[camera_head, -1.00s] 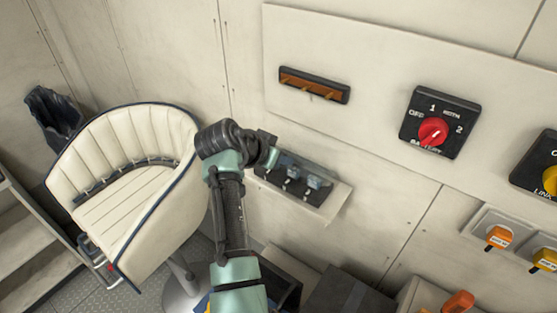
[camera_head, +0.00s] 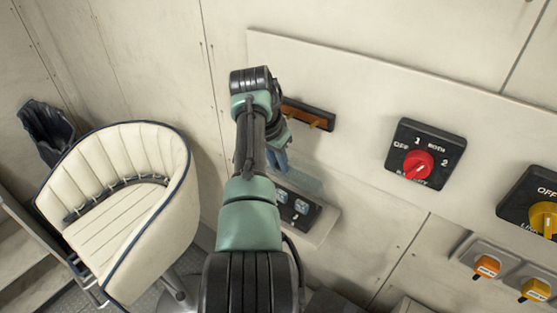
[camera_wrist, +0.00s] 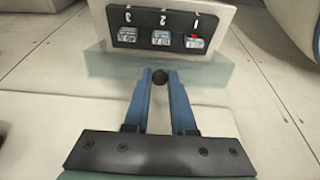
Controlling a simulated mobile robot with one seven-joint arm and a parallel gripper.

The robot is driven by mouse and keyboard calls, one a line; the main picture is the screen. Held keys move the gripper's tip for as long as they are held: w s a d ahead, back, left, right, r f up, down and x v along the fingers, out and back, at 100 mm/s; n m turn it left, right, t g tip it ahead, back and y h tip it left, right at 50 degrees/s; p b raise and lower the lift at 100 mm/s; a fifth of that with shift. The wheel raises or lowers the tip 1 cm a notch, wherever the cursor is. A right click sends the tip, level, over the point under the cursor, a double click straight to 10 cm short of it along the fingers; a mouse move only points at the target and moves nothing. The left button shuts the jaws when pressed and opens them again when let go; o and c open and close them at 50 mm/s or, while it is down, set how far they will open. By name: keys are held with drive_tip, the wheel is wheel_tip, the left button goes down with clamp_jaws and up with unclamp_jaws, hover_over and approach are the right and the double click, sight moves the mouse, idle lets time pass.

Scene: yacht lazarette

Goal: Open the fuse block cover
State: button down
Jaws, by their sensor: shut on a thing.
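The fuse block (camera_head: 312,217) is a dark panel on a pale mount low on the wall. In the wrist view the block (camera_wrist: 126,42) shows fuses numbered 1, 2 and 3, uncovered, with a red spot by number 1. Its cover (camera_head: 305,181) is a clear, bluish plate, swung up off the fuses. The cover (camera_wrist: 215,75) also shows in the wrist view, with a small black knob (camera_wrist: 160,78) on it. My gripper (camera_wrist: 160,76) is shut on this knob between its blue fingertips. In the head view my arm hides part of the block and gripper (camera_head: 283,160).
A black-framed bar with an orange strip (camera_head: 317,116) is on the wall close above my gripper. A red battery switch (camera_head: 418,165) and a yellow switch (camera_head: 544,215) are to the right. A cream seat (camera_head: 125,210) stands at left.

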idle(0.3)
drive_tip(key=c, duration=0.7)
unclamp_jaws()
drive_tip(key=shift+c, duration=0.2)
drive_tip(key=b+v, duration=0.4)
drive_tip(key=v, duration=0.9)
drive_tip(key=shift+w+d, duration=0.1)
